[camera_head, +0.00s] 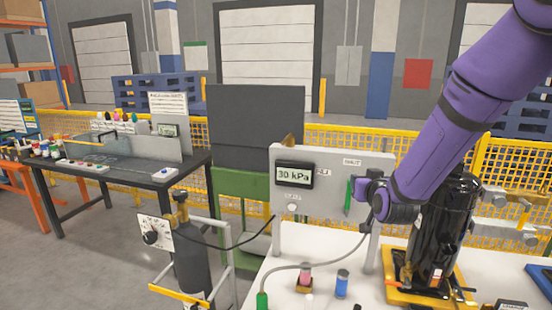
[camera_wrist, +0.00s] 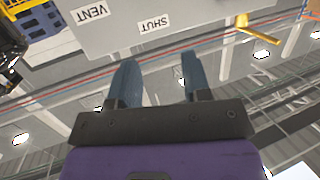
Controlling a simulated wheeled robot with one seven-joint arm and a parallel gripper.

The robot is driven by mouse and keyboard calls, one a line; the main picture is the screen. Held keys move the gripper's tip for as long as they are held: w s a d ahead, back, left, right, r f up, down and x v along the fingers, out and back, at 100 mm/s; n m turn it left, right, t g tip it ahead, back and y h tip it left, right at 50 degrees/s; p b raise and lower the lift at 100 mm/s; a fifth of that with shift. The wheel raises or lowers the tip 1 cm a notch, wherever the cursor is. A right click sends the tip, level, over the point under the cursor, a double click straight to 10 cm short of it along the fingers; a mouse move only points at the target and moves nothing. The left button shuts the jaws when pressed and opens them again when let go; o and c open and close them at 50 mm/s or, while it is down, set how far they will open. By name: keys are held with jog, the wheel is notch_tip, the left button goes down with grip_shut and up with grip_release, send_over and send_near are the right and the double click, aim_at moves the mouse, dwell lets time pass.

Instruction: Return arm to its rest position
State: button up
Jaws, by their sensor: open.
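My purple arm reaches down from the upper right in the head view. My gripper (camera_head: 362,187) is in front of the right part of the grey gauge panel (camera_head: 326,160), near a green upright piece (camera_head: 348,196). In the wrist view my gripper (camera_wrist: 157,72) has two blue-grey fingers, apart, with nothing between them. Beyond the fingertips is the panel face (camera_wrist: 180,22), with labels reading VENT and SHUT. A yellow lever (camera_wrist: 257,31) shows to the right of the fingers. Whether a finger touches the panel cannot be told.
The panel display (camera_head: 294,175) reads 30 kPa. A black compressor (camera_head: 440,235) on a yellow base stands close below my arm. A gas cylinder (camera_head: 190,255) stands left.

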jog(key=s+d+r+g, duration=0.25)
jog(key=s+r, duration=0.25)
jog(key=s, duration=0.3)
jog(key=s+d+r+g, duration=0.1)
jog(key=s+r+g, duration=0.2)
jog(key=s+r, duration=0.3)
jog(key=s+d+g, duration=0.1)
jog(key=s+g, duration=0.1)
jog(key=s, duration=0.9)
jog(key=s+d+r+g, duration=0.1)
jog(key=s+d+g, duration=0.1)
jog(key=s, duration=1)
jog(key=shift+s+r+g+h, duration=0.15)
jog(key=shift+g+h, duration=0.15)
jog(key=shift+g, duration=0.35)
